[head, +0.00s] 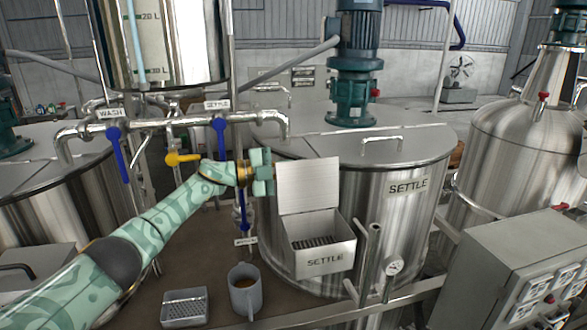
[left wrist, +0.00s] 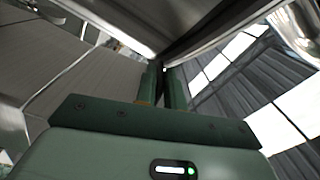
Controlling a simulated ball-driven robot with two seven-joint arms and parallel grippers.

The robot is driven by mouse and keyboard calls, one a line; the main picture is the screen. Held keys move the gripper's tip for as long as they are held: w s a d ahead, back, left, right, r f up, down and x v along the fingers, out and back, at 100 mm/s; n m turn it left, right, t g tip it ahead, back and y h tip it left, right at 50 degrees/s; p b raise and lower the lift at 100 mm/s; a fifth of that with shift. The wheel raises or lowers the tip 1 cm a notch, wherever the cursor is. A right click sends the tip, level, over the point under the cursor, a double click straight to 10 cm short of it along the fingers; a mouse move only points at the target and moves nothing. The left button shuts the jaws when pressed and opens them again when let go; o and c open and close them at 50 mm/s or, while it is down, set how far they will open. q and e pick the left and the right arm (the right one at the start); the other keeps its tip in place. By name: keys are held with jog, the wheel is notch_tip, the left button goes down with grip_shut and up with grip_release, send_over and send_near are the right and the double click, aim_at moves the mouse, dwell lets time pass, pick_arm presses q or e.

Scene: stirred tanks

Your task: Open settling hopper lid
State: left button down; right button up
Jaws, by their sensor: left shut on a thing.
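The settling hopper (head: 325,262) is a metal box marked SETTLE on the front of the SETTLE tank (head: 400,215). Its flat lid (head: 308,185) stands raised, close to upright, at the back of the box. The hopper mouth is uncovered, and a dark grate (head: 316,242) shows inside. My left gripper (head: 270,173) is at the lid's left edge, shut on the lid. In the left wrist view, the two green fingers (left wrist: 164,75) are close together on a thin edge; the exact contact is hard to see. My right gripper is not in view.
A grey mug (head: 245,298) with brown liquid and a small grated metal box (head: 184,307) stand below my left arm. Pipes with blue-handled valves (head: 219,135) and a yellow handle (head: 182,158) run behind it. A control box (head: 520,270) stands at right.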

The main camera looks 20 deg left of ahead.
pick_arm(q)
jog(key=shift+r, duration=0.15)
jog(key=c, duration=1.5)
grip_release()
jog(key=shift+w, duration=0.1)
jog(key=shift+s+a, duration=0.2)
jog(key=shift+a, duration=0.1)
jog(key=shift+p+v, duration=0.55)
jog(key=shift+v, duration=5.1)
